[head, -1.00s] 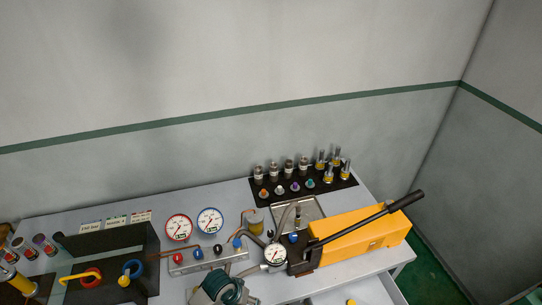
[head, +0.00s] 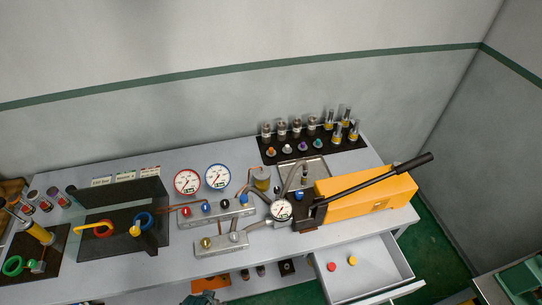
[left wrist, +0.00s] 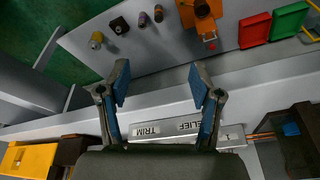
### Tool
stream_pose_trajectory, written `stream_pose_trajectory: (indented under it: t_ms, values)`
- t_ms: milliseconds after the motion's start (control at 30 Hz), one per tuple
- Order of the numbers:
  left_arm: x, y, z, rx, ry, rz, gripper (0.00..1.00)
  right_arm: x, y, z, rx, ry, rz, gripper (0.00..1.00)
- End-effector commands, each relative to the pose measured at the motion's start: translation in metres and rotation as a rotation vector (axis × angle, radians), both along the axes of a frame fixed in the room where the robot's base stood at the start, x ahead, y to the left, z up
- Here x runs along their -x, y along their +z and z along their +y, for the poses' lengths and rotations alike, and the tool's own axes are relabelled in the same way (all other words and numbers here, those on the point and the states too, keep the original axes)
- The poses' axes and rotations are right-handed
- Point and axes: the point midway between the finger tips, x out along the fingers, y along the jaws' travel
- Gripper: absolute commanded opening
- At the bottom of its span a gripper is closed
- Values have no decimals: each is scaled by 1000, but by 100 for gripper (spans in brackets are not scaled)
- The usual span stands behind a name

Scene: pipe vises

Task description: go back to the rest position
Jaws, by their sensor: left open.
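My left gripper (left wrist: 158,82) is open in the left wrist view, with blue pads on its two fingers. Nothing is between the fingers; they are above a grey bench edge. In the head view only a dark teal shape shows at the bottom edge, perhaps part of my left arm. My right gripper is in neither view.
The grey bench carries a yellow hand pump (head: 365,197) with a black lever, dial gauges (head: 187,182), a valve block (head: 217,211) and a black fitting rack (head: 313,144). A drawer (head: 402,277) stands open at the front. A lower shelf (left wrist: 150,62) holds an orange part (left wrist: 204,22) and red (left wrist: 255,29) and green (left wrist: 288,20) trays.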

Motion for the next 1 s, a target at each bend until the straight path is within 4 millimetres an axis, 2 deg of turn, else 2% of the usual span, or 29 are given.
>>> stream_pose_trajectory:
  t_ms: [33, 167, 267, 367, 400, 500, 600, 700, 800, 900, 1000]
  values:
    - [0, -23, -1, 0, -1, 12, 65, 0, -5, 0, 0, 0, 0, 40]
    - [0, -78, -1, -1, -3, 33, 65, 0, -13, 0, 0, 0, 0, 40]
    - [6, -131, -1, -2, -8, 51, 65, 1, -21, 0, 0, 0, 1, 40]
    - [22, -199, 1, -4, -12, 77, 65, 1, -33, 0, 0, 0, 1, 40]
    - [33, -228, 2, -6, -13, 90, 65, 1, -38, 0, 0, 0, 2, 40]
    - [65, -297, 6, -8, -19, 118, 65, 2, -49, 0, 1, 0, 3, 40]
    - [105, -353, 13, -11, -25, 144, 65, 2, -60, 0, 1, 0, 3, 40]
    - [145, -392, 20, -15, -31, 166, 65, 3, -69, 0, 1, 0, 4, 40]
    - [178, -415, 26, -18, -34, 182, 65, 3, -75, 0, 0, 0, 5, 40]
    - [198, -426, 30, -19, -37, 189, 65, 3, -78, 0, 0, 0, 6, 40]
    - [207, -430, 33, -20, -39, 193, 65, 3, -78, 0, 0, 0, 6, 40]
